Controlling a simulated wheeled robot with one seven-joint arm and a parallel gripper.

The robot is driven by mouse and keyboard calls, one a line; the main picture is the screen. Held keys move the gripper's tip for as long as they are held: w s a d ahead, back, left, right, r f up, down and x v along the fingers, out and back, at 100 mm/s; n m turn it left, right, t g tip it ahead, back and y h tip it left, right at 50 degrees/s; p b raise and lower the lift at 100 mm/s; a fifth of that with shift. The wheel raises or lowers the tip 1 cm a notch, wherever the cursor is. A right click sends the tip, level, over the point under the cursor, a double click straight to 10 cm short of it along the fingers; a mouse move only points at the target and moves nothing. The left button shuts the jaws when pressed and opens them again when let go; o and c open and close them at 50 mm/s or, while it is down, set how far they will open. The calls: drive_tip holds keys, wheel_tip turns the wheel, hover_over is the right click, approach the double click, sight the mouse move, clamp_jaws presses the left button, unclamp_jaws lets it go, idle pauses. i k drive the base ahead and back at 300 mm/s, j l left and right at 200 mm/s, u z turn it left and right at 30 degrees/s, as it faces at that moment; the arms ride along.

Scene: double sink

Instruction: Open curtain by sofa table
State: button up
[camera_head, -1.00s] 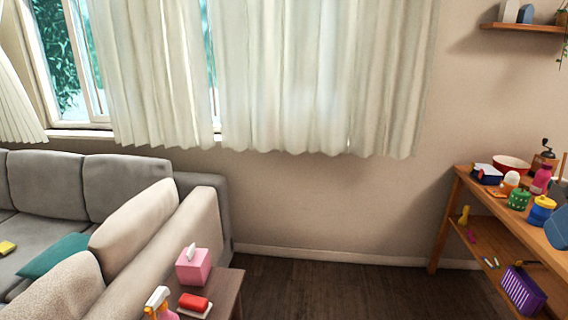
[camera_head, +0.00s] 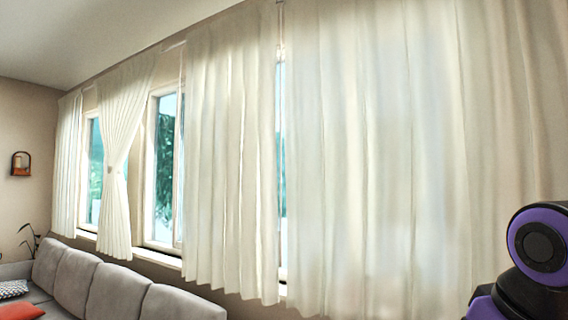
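White curtains hang along the window wall. The nearest wide curtain (camera_head: 370,160) fills the right half of the view and covers its window. A second curtain panel (camera_head: 230,165) hangs to its left, with a narrow gap of bright glass between the two. Farther left, a curtain (camera_head: 118,150) is gathered at its middle, beside another panel (camera_head: 67,165) at the far left. My purple and black arm shows at the lower right in front of the near curtain. My gripper is not in view. The sofa table is not in view.
A grey sofa (camera_head: 118,290) stands under the windows at the lower left, with an orange cushion (camera_head: 22,311) on it. A window (camera_head: 163,165) is uncovered between the curtains. A small wall lantern (camera_head: 21,164) hangs on the left wall.

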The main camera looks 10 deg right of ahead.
sight(287, 145)
drive_tip(key=i+l+u, duration=0.1)
drive_tip(key=l, duration=0.2)
drive_tip(key=i+l, duration=0.1)
drive_tip(key=l, duration=0.15)
drive_tip(key=i+l+u, duration=0.1)
drive_tip(key=i, duration=0.35)
drive_tip(key=i+l+u, duration=0.1)
drive_tip(key=i+l, duration=0.25)
drive_tip(key=i, duration=0.15)
drive_tip(key=i+l+u, duration=0.1)
drive_tip(key=i, duration=0.35)
drive_tip(key=i+l, duration=0.1)
drive_tip(key=i, duration=0.35)
drive_tip(key=u, duration=0.05)
